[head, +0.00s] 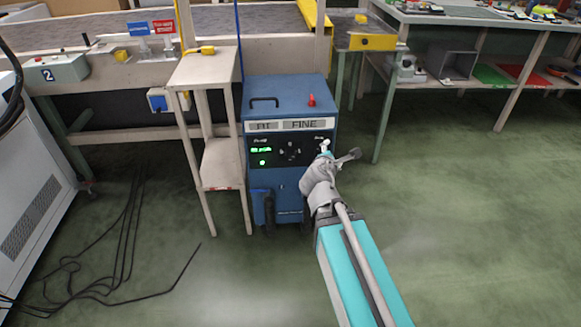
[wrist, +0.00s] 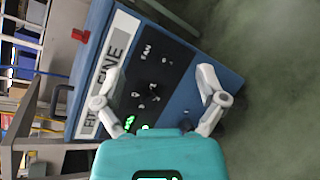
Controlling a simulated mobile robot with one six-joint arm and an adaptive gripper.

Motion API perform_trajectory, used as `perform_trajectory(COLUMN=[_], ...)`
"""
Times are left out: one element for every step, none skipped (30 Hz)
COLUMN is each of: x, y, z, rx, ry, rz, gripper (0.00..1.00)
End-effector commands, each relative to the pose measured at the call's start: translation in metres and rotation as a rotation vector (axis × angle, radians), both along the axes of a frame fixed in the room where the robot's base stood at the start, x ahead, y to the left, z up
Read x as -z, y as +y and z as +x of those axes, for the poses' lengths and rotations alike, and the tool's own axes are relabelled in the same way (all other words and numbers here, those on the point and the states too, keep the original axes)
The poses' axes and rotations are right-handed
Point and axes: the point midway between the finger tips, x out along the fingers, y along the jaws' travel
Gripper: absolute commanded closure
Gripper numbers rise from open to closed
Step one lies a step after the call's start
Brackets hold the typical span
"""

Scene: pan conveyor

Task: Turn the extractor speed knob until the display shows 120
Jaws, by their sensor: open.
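The extractor is a blue cabinet (head: 259,180) on the floor, with a black control panel (head: 312,157) on its front. The speed knob (head: 291,151) is small and dark, with pale marks around it. It also shows in the wrist view (wrist: 153,87). Left of it in the head view, the display (head: 261,150) glows green, and its digits are too small to read. My gripper (head: 340,153) is open in front of the panel's right side. In the wrist view my gripper (wrist: 158,78) has its fingers spread on either side of the panel, with nothing between them.
A narrow wooden stand (head: 203,68) is close on the extractor's left. A red knob (head: 311,100) and a handle are on the cabinet's top. Black cables (head: 125,240) lie on the floor at left. A workbench with shelves (head: 470,84) is at right. The green floor in front is clear.

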Motion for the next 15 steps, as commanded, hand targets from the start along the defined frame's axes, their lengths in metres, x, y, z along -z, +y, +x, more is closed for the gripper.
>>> perform_trajectory(x=[0.016, 0.019, 0.023, 0.026, 0.03, 0.034, 0.037, 0.041, 0.046, 0.049, 0.053, 0.057, 0.061, 0.065, 0.07], y=[0.005, 0.008, 0.012, 0.014, 0.018, 0.022, 0.025, 0.028, 0.033, 0.036, 0.039, 0.044, 0.047, 0.05, 0.055], z=[0.002, 0.003, 0.004, 0.005, 0.006, 0.007, 0.008, 0.009, 0.01, 0.01, 0.011, 0.012, 0.012, 0.012, 0.013], rx=[-0.029, -0.046, -0.07, -0.086, -0.103, -0.125, -0.142, -0.159, -0.181, -0.197, -0.213, -0.235, -0.25, -0.267, -0.287], ry=[-0.005, -0.008, -0.012, -0.015, -0.018, -0.022, -0.024, -0.028, -0.031, -0.034, -0.037, -0.042, -0.043, -0.047, -0.05], rz=[-0.043, -0.068, -0.104, -0.13, -0.157, -0.193, -0.22, -0.246, -0.283, -0.31, -0.338, -0.374, -0.402, -0.429, -0.466], gripper=[0.1, 0.1, 0.1, 0.1, 0.1, 0.1, 0.1, 0.1, 0.1, 0.1, 0.1, 0.1, 0.1, 0.1, 0.1])
